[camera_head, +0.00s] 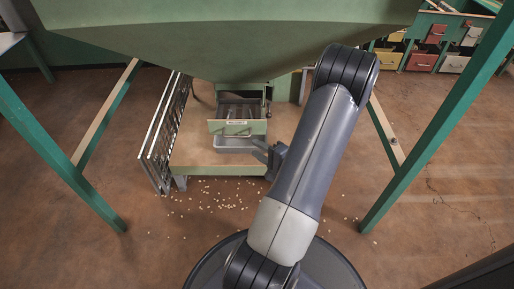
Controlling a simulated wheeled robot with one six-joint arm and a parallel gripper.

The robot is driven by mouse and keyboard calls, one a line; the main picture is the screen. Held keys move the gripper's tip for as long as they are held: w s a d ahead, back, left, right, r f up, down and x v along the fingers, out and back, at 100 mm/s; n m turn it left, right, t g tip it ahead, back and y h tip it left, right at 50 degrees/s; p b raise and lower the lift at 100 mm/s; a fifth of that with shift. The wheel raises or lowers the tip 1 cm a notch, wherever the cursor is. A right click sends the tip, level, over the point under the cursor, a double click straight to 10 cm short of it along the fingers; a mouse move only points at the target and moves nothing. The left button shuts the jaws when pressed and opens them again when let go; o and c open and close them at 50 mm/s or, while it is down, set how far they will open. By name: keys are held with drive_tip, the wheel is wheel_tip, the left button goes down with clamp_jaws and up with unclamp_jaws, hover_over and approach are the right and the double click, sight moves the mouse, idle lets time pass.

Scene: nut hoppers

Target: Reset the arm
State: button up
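My arm rises from the bottom middle, bends at the top right of centre, and its end comes down behind the forearm. My gripper (262,151) shows small and grey just left of the forearm, beside the front right of the hopper's outlet. Its two fingers point left and look apart, with nothing seen between them. Part of the gripper and the wrist is hidden by the forearm. The large green hopper (200,45) hangs above. A green drawer (222,128) with a handle sits under it, and a grey metal tray (235,145) is below the drawer, close to my gripper.
A low wooden-topped stand (205,160) holds the tray, with a slatted rack (165,135) at its left. Green legs (440,120) slant down on both sides. Pale nuts (220,200) lie scattered on the brown floor. Coloured bins (425,60) stand at the back right.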

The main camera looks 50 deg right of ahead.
sight(237, 137)
drive_tip(key=shift+w, duration=0.15)
drive_tip(key=w+b, duration=0.1)
drive_tip(key=w, duration=0.2)
drive_tip(key=w+f+b, duration=0.1)
drive_tip(key=w, duration=0.6)
drive_tip(key=shift+w+d+f+b, duration=0.1)
drive_tip(key=shift+d+f+b, duration=0.2)
drive_tip(key=shift+d+b, duration=0.1)
drive_tip(key=shift+w+d, duration=0.15)
drive_tip(key=shift+w, duration=0.1)
